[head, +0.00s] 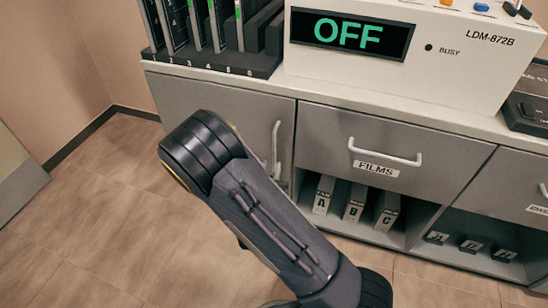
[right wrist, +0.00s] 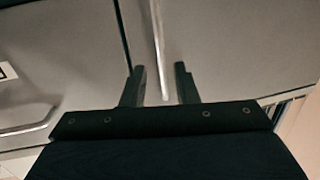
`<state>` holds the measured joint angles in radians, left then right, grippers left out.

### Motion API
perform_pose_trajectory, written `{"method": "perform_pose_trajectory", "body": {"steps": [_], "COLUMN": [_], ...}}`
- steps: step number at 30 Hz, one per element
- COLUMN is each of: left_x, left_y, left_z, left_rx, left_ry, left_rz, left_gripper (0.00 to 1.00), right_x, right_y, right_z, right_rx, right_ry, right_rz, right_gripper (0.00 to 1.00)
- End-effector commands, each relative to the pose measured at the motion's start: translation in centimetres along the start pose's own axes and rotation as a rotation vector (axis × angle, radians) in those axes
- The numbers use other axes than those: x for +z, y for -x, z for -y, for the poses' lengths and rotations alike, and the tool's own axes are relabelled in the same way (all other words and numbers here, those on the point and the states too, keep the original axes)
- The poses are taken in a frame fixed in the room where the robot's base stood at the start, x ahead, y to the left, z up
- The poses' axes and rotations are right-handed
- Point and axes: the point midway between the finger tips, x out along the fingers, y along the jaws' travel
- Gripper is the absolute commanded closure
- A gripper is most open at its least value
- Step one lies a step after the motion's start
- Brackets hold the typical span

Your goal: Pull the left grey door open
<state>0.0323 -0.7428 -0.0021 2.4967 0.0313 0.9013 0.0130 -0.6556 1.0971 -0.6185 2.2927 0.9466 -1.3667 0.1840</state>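The left grey door (head: 240,108) is the front panel at the left end of the cabinet, and it looks closed. Its upright pale handle (head: 276,140) is near the door's right edge, with its lower part close to my right arm. In the right wrist view, my right gripper (right wrist: 159,84) is open, with one dark finger on each side of the handle (right wrist: 157,40). I see a gap on both sides and cannot tell whether either finger touches it. In the head view my right arm hides the right gripper. My left gripper is not in view.
The films drawer (head: 385,181) with its bar handle is right of the door, above an open shelf with box files A, B and C (head: 354,203). A device with an OFF display (head: 350,33) and a slotted rack (head: 215,62) stand on top. The floor (head: 90,220) at left is clear.

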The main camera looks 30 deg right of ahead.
Motion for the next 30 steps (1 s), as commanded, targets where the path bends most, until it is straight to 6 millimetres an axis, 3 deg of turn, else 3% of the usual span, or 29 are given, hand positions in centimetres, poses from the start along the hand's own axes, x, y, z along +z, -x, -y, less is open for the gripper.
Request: {"method": "perform_pose_trajectory", "body": {"steps": [5, 18, 29, 30], "left_x": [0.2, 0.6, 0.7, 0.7], "left_y": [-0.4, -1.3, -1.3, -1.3], "left_z": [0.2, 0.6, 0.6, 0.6], "left_rx": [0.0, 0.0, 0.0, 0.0], "left_ry": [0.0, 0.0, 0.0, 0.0], "left_rz": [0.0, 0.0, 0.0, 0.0], "left_gripper": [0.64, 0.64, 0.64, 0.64], "right_x": [-0.2, -0.6, -0.8, -0.7], "right_y": [-0.7, -7.0, -7.7, -7.7], "right_z": [0.1, 0.1, 0.1, 0.1], "right_rx": [-0.005, -0.005, -0.007, -0.007], "right_ry": [0.026, 0.024, 0.027, 0.027], "right_rz": [-0.063, -0.06, -0.058, -0.058], "right_gripper": [0.73, 0.73, 0.73, 0.77]}}
